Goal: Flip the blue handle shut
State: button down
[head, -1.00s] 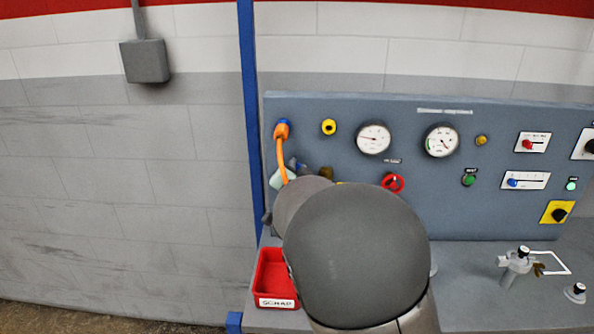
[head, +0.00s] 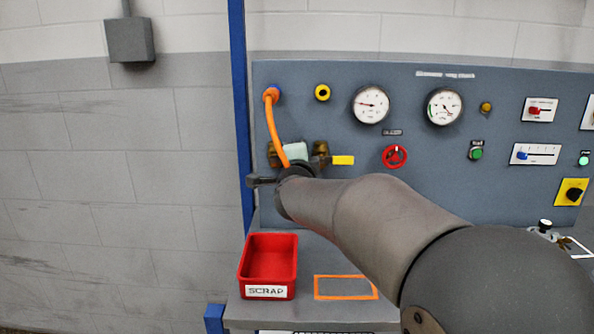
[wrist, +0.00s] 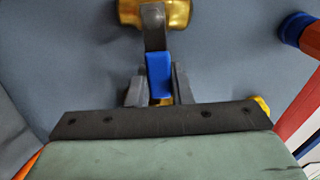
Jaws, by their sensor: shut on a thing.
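In the wrist view, the blue handle (wrist: 159,72) is a blue sleeve on a grey metal lever that hangs from a brass valve body (wrist: 165,13). My gripper (wrist: 160,82) has one dark finger on each side of the blue sleeve and is shut on it. In the head view, a brass valve (head: 273,153) shows at the panel's left, partly behind my wrist. The blue handle and my fingertips are hidden there.
A second brass valve (head: 320,150) with a yellow handle (head: 343,160) is close to the right of my wrist. An orange hose (head: 273,125) hangs down to my wrist. A red scrap bin (head: 270,262) stands on the bench below.

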jog(key=shift+f+m+b, duration=0.6)
jog(key=shift+m+b, duration=0.3)
jog(key=shift+b, duration=0.2)
jog(key=c, duration=1.3)
grip_release()
jog(key=shift+s, duration=0.15)
jog(key=s, duration=1.7)
jog(key=shift+s+p, duration=0.1)
jog(key=shift+p, duration=0.3)
